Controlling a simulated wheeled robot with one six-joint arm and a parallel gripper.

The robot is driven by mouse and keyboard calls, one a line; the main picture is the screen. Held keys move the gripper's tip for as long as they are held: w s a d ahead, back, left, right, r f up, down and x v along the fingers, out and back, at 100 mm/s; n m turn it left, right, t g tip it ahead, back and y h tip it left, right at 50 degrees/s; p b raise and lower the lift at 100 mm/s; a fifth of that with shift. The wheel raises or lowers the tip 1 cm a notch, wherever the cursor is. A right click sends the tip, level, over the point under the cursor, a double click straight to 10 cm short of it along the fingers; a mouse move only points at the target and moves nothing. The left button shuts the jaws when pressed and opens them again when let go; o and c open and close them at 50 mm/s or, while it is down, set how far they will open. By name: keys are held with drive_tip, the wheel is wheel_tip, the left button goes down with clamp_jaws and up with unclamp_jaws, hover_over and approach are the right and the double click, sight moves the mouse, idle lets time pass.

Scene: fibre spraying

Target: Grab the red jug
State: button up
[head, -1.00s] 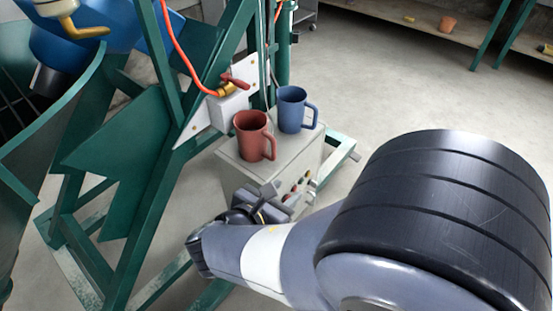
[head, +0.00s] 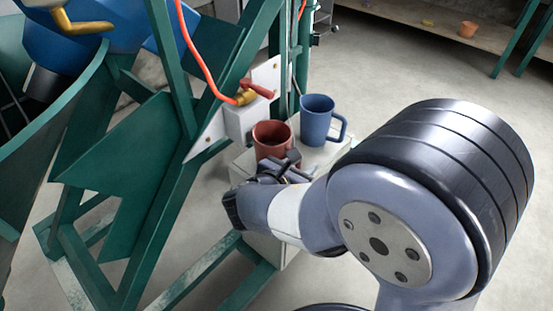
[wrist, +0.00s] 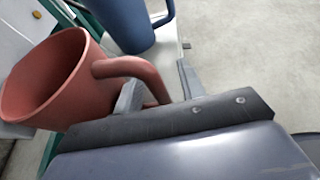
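The red jug (head: 271,137) stands upright on a light box-like cabinet (head: 316,154), beside a white valve block. In the wrist view the red jug (wrist: 58,83) fills the left side, its open mouth facing left and its handle toward my gripper. My gripper (head: 288,166) is at the jug's near side and hides its lower part in the head view. In the wrist view my gripper (wrist: 160,78) has its two fingers apart, with the jug's handle reaching between them. I cannot tell whether either finger touches the handle.
A blue mug (head: 317,119) stands close behind the red jug, to its right. A green steel frame (head: 178,183) rises at the left, with an orange hose and a red-handled valve (head: 248,95) near the jug. Open floor lies to the right.

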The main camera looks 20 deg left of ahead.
drive_tip(key=shift+w, duration=0.25)
drive_tip(key=shift+c, duration=0.5)
clamp_jaws()
